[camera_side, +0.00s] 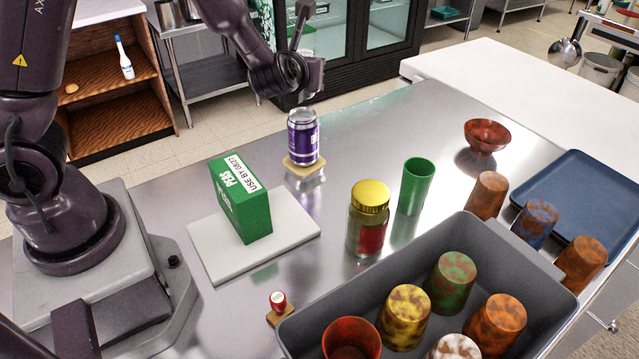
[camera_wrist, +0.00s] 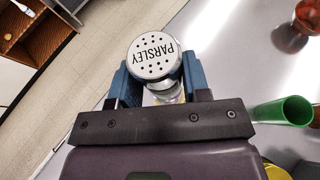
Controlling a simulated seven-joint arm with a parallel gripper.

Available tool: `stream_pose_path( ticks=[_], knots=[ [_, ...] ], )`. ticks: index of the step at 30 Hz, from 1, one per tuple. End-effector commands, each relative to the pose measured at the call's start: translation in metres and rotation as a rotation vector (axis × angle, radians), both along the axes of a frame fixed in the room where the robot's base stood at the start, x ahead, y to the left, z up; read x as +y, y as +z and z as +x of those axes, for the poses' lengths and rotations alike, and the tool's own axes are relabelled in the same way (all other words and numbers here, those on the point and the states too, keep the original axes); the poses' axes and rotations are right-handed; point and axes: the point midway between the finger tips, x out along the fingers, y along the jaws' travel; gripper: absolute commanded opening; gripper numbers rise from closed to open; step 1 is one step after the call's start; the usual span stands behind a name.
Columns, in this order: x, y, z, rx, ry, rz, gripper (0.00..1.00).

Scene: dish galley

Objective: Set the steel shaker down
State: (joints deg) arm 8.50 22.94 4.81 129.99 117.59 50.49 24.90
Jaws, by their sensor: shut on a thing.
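The steel shaker (camera_wrist: 155,57) shows in the wrist view, its round perforated lid marked PARSLEY facing my camera. My gripper (camera_wrist: 156,72) is shut on it, one blue finger on each side. In the side view, my wrist is directly above a silver-topped container with a purple label (camera_side: 303,138). It is upright and appears to be the same shaker, though the fingers do not show clearly there. A small wooden coaster (camera_side: 303,166) lies right under it; I cannot tell whether they touch. The shaker's lower part is mostly hidden in the wrist view.
A green box (camera_side: 242,200) stands on a white board (camera_side: 215,262) to the left. A gold-lidded jar (camera_side: 368,215) and green cup (camera_side: 415,186) stand to the right. A grey bin (camera_side: 470,232) with several cups, a red bowl (camera_side: 486,136) and blue tray (camera_side: 590,185) lie farther right.

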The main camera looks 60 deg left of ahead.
Motion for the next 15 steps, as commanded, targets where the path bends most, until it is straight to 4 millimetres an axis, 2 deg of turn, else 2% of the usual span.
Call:
stream_pose_path(
  ticks=[1, 3, 7, 12, 15],
  knots=[
    [-0.016, 0.018, 0.002, -0.010, -0.085, -0.002, 0.18],
    [-0.036, 0.035, 0.004, -0.009, -0.196, -0.001, 0.18],
    [-0.066, 0.060, 0.003, -0.006, -0.356, 0.002, 0.18],
    [-0.086, 0.075, -0.001, 0.000, -0.463, 0.001, 0.18],
    [-0.089, 0.078, -0.002, 0.002, -0.483, 0.000, 0.18]
  ],
)
